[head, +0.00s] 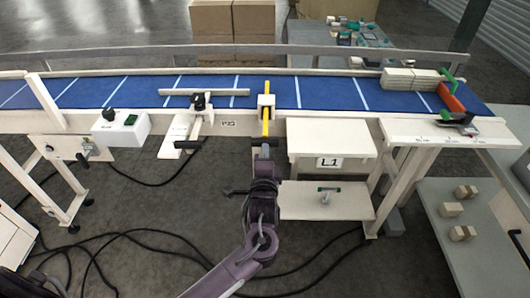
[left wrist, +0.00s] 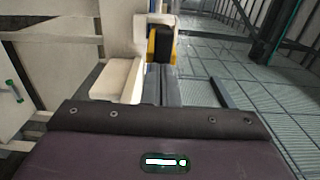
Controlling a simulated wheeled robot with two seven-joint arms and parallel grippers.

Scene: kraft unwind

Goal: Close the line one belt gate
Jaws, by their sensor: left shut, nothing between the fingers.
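A yellow bar (head: 266,122) stands at a white block (head: 266,100) on the near rail of the blue belt (head: 330,93). My left gripper (head: 264,150) is shut and empty, just below the bar's lower end. The left wrist view shows its closed fingers (left wrist: 168,88) pointing at a yellow part (left wrist: 161,45) with a dark middle. I cannot tell whether they touch. An orange plate (head: 451,97) with a green handle (head: 448,76) stands across the belt's right end. I cannot tell for sure which part is the gate. My right gripper is not in view.
A white box marked L1 (head: 330,137) and a shelf (head: 325,200) with a green-handled tool are right of my arm. A black clamp (head: 199,101) sits on the rail to the left. Pale stacked packs (head: 411,79) lie before the orange plate. Black cables (head: 150,235) cross the floor.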

